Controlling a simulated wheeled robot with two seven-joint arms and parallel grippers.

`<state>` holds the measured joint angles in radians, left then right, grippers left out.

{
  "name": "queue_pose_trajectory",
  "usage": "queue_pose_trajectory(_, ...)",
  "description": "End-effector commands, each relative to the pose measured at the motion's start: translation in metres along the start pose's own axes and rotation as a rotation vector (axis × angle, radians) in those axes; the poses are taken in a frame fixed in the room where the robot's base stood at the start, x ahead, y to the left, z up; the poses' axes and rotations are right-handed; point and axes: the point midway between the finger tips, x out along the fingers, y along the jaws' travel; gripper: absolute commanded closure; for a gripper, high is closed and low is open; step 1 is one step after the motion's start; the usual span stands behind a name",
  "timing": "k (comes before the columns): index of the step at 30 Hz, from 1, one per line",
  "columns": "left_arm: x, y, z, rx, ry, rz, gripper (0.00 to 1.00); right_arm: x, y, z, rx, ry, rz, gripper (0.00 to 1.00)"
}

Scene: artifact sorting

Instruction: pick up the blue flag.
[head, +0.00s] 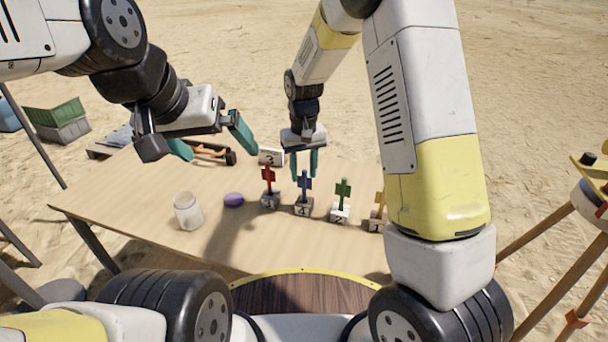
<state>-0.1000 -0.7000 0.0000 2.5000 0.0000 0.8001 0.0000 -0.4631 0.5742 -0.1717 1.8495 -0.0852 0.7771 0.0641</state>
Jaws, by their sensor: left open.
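The blue flag (304,182) stands upright in a small numbered block (304,208) on the wooden table, in a row of flags. My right gripper (304,173) points down just above and behind the blue flag. Its two teal fingers are apart, with the flag's top near the gap between the tips. I cannot tell whether the fingers are around the flag or behind it. My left gripper (212,148) is open and empty over the back left of the table, away from the flag.
A red flag (268,176) stands left of it, a green flag (342,190) and a yellow flag (381,204) to the right, all in blocks. A glass jar (187,212) and a purple object (233,200) stand left. The table (140,195) is bare at front left.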

Motion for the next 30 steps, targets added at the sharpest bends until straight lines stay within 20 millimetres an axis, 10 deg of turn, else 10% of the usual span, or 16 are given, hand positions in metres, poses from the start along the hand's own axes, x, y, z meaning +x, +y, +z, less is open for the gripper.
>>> queue_pose_trajectory(12, 0.000, 0.000, 0.000, 0.000, 0.000, 0.000, 0.00, 0.056, 0.001, 0.005, 0.000, -0.002, 0.000, 0.62)
queue_pose_trajectory(22, 0.000, 0.000, 0.000, 0.000, 0.000, 0.000, 0.00, 0.062, 0.001, 0.004, 0.001, 0.001, -0.001, 0.62)
queue_pose_trajectory(30, 0.000, 0.000, 0.000, 0.000, 0.000, 0.000, 0.00, 0.062, 0.001, 0.004, 0.001, 0.001, -0.001, 1.00)
